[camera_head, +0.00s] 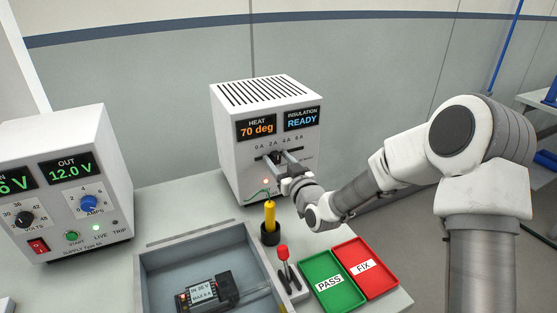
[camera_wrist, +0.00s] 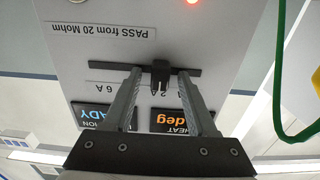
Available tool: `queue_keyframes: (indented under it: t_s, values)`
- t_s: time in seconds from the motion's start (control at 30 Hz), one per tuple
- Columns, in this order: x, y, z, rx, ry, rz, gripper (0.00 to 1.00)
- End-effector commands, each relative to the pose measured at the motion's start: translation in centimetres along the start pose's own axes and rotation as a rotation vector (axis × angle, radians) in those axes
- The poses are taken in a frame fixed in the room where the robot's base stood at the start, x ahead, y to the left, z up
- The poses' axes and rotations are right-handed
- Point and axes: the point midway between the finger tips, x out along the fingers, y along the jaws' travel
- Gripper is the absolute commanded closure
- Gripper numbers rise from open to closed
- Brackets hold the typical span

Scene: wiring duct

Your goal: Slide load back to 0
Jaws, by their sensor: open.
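The load slider's dark knob (camera_wrist: 160,74) sits in a horizontal slot on the front of the white tester box (camera_head: 232,122). The wrist view is upside down, with the 6 A mark at left and the 2 A mark at right. The knob stands roughly between the 2 A and 4 A marks; the exact reading is unclear. My gripper (camera_wrist: 159,72) is open, with one finger on each side of the knob and gaps visible. In the head view my gripper (camera_head: 281,156) is at the slot and partly hides the knob.
The tester shows HEAT 70 deg and INSULATION READY. A green wire (camera_wrist: 280,90) hangs close beside my gripper. A yellow-handled probe (camera_head: 269,216), red-knobbed lever (camera_head: 283,253), green PASS tray (camera_head: 322,265) and red FIX tray (camera_head: 378,285) stand in front. The power supply (camera_head: 75,150) is at left.

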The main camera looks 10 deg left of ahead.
Motion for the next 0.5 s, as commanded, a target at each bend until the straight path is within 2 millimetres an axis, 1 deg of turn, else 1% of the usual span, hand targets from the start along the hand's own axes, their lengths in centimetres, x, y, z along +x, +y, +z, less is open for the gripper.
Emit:
queue_keyframes:
  t_s: [0.23, 0.37, 0.4, 0.47, 0.5]
  values:
    - [0.05, -0.01, 0.01, 0.000, 0.000, 0.000, 0.43]
    - [0.04, -0.01, 0.01, 0.000, 0.000, 0.000, 0.66]
    - [0.03, 0.00, 0.01, 0.000, 0.000, 0.000, 0.73]
    - [0.03, 0.00, 0.01, 0.000, 0.000, 0.000, 0.84]
    - [0.03, 0.00, 0.01, 0.000, 0.000, 0.000, 0.91]
